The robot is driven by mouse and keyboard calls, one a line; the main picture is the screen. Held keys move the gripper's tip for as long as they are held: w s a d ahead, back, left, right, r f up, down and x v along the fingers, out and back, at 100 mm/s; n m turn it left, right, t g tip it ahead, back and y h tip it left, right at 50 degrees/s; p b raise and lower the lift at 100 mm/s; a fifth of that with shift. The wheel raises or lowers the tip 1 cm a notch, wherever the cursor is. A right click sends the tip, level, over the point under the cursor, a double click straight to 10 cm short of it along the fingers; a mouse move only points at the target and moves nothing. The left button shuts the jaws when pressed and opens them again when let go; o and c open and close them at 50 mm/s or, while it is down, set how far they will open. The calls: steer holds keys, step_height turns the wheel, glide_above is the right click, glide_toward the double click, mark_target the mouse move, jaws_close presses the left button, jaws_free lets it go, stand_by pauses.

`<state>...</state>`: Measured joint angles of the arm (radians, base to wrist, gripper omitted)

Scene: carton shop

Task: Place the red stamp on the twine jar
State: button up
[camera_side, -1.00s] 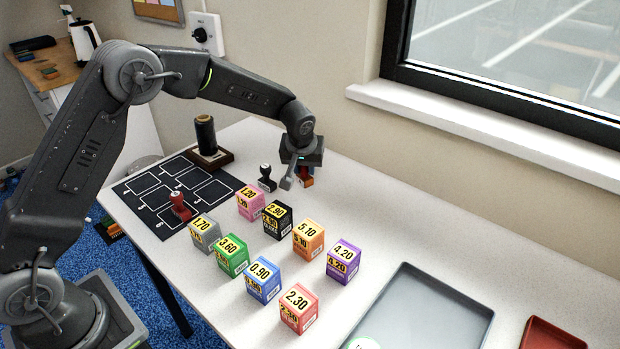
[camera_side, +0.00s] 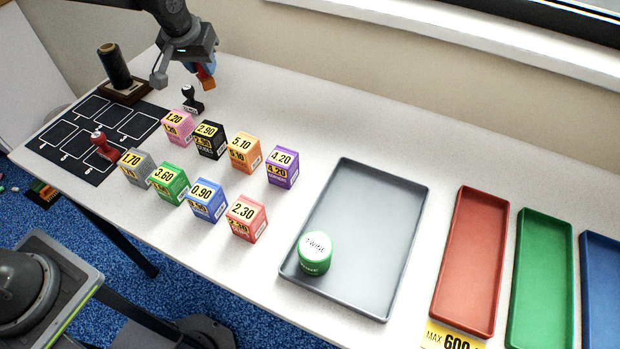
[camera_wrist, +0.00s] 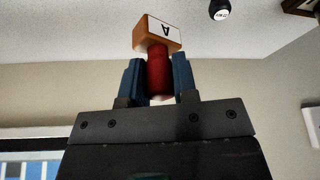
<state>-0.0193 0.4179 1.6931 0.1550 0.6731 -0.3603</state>
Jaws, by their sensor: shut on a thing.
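My gripper (camera_side: 203,70) is shut on a stamp with a red handle and an orange-brown block (camera_side: 208,84). It holds the stamp above the table near the wall. In the wrist view the red handle (camera_wrist: 158,72) is between the blue fingertips, and the block carries a white label with a letter A. The twine jar (camera_side: 315,255), green with a white lid, stands upright in the near left corner of the grey tray (camera_side: 408,215). My gripper is far to the left of the jar. Another red stamp (camera_side: 107,148) stands on the black mat.
A black stamp (camera_side: 192,98) stands just below my gripper in the picture. Several priced boxes (camera_side: 208,200) stand between mat and tray. A dark spool (camera_side: 115,66) sits on a wooden base. Red (camera_side: 470,260), green and blue trays lie right. Table behind the grey tray is clear.

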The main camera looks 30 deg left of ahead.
steer(key=s+d+r+m+h, duration=0.1)
steer(key=s+d+r+m, duration=0.15)
steer(key=d, duration=0.45)
steer(key=s+d+r+m+h, duration=0.1)
steer(key=s+d+m, duration=0.2)
steer(key=d, duration=0.3)
steer(key=m+h, duration=0.2)
steer(key=m, duration=0.5)
glide_above(329, 241)
steer(key=s+a, duration=0.2)
steer(key=shift+g, duration=0.4)
steer(key=f, duration=0.4)
steer(key=shift+w+d+f, duration=0.15)
steer(key=shift+d+f, duration=0.05)
steer(key=shift+f, duration=2.15)
steer(key=shift+f, duration=0.2)
steer(key=o, duration=0.9)
